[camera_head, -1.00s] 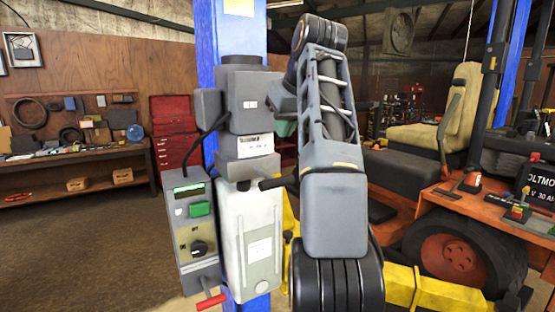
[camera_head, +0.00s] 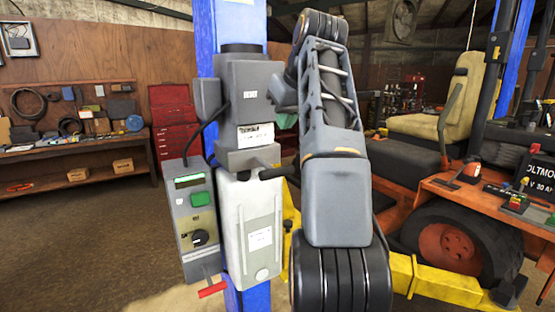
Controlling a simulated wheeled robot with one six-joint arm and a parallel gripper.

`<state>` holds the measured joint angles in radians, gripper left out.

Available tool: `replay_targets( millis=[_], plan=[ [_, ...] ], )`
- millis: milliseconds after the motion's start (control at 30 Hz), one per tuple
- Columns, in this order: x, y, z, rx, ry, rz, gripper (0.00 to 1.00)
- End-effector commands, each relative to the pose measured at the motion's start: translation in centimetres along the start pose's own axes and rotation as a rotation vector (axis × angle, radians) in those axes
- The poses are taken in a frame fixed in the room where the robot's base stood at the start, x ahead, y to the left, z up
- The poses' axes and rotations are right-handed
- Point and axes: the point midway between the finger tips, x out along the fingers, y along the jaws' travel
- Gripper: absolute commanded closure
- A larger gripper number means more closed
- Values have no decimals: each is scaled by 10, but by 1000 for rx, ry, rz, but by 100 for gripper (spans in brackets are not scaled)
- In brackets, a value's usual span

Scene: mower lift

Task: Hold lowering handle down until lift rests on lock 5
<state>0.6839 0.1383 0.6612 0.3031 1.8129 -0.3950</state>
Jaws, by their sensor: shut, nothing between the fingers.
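The lift's blue post (camera_head: 230,25) carries a grey power unit with a pale tank (camera_head: 252,215). A short lever with a black grip (camera_head: 275,173) sticks out sideways between motor block and tank. A red-gripped handle (camera_head: 212,289) sits below the grey control box (camera_head: 195,215), which has a lit green display, a green button and a black knob. I cannot tell from the picture which is the lowering handle. The orange mower (camera_head: 460,230) stands at the right by a yellow lift arm (camera_head: 440,282). My gripper's fingers are hidden behind my arm. No lock is visible.
My own arm rises in front of the power unit's right side and hides the space behind it. A workbench (camera_head: 75,153) with tools and a red tool cabinet (camera_head: 172,120) stand at the back left. The floor (camera_head: 90,235) at left is clear.

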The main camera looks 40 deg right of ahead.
Motion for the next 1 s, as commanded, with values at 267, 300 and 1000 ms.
replay_targets(
  millis=[267, 300, 1000],
  plan=[
    [51, -1, 1, -1, -4, -3, 100],
    [59, -1, 1, -1, -4, -3, 100],
    [105, 0, 29, 0, 0, 0, 100]
  ],
)
